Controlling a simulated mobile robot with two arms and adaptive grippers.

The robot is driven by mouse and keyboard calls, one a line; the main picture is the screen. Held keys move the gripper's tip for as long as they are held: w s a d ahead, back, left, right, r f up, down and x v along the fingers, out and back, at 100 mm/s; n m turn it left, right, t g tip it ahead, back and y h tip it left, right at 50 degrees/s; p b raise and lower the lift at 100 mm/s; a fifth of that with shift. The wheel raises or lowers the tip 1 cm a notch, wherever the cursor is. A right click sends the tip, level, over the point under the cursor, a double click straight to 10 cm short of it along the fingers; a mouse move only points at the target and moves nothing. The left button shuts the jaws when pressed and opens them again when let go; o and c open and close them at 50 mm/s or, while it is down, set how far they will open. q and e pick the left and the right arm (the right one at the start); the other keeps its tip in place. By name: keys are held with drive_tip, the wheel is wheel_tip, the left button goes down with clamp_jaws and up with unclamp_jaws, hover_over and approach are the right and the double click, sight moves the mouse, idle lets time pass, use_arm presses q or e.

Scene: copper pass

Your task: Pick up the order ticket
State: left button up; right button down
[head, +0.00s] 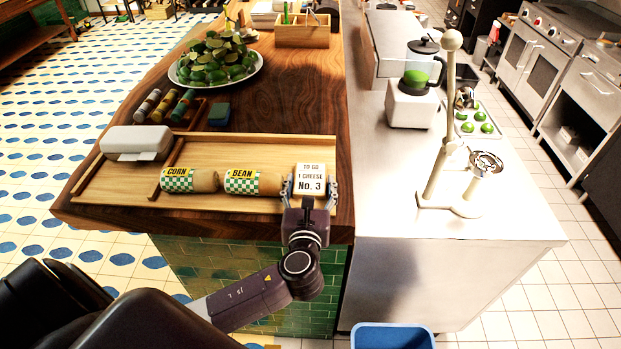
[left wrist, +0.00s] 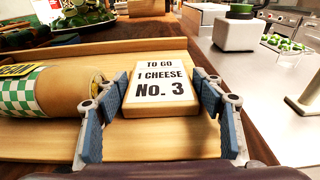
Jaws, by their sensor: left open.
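The order ticket (head: 310,182) is a small white card-faced block with a wooden edge, reading "TO GO 1 CHEESE No. 3". It sits at the right end of the wooden tray (head: 240,148) on the counter. My left gripper (head: 310,196) is open around it, one finger on each side. In the left wrist view the ticket (left wrist: 160,88) lies between the blue finger pads, with a gap showing on the left and the right pad close to its side. My right gripper is in neither view.
Wrapped rolls marked CORN (head: 190,180) and BEAN (head: 253,182) lie left of the ticket, BEAN close to my left finger. A white box (head: 136,143) is farther left. A steel counter (head: 390,215) with a citrus press (head: 440,150) and blender (head: 413,90) stands right.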

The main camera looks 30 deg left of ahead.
use_arm(q)
drive_tip(key=c, duration=0.8)
drive_tip(key=shift+r, duration=0.1)
